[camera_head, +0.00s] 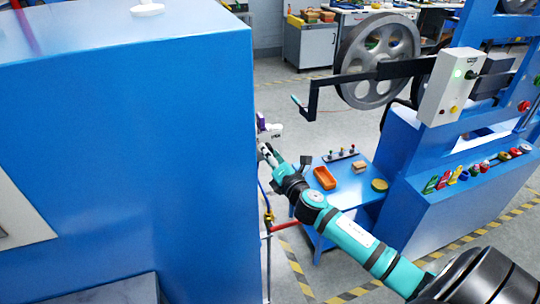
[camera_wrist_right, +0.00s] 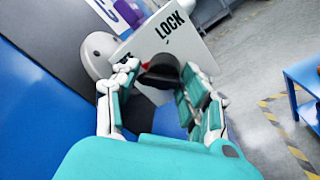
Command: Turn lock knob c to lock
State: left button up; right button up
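In the right wrist view a black knob (camera_wrist_right: 160,72) stands in front of a white plate (camera_wrist_right: 165,35) that reads LOCK. My right gripper (camera_wrist_right: 160,80) has one finger on each side of this knob; whether the fingers press on it I cannot tell. No letter on the knob is readable, so I cannot tell whether it is knob c. In the head view my right gripper (camera_head: 266,154) reaches the right side of the large blue cabinet (camera_head: 130,130), where the knob itself is hidden. My left gripper is not in view.
A purple part (camera_wrist_right: 130,12) and a grey rounded part (camera_wrist_right: 98,52) sit beside the plate. A red pipe (camera_head: 285,226) is below my right arm. A low blue table (camera_head: 345,190) holds an orange bin (camera_head: 324,178). A large grey pulley (camera_head: 378,60) stands behind.

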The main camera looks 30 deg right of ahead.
jog(key=shift+f, duration=0.3)
jog(key=c, duration=0.5)
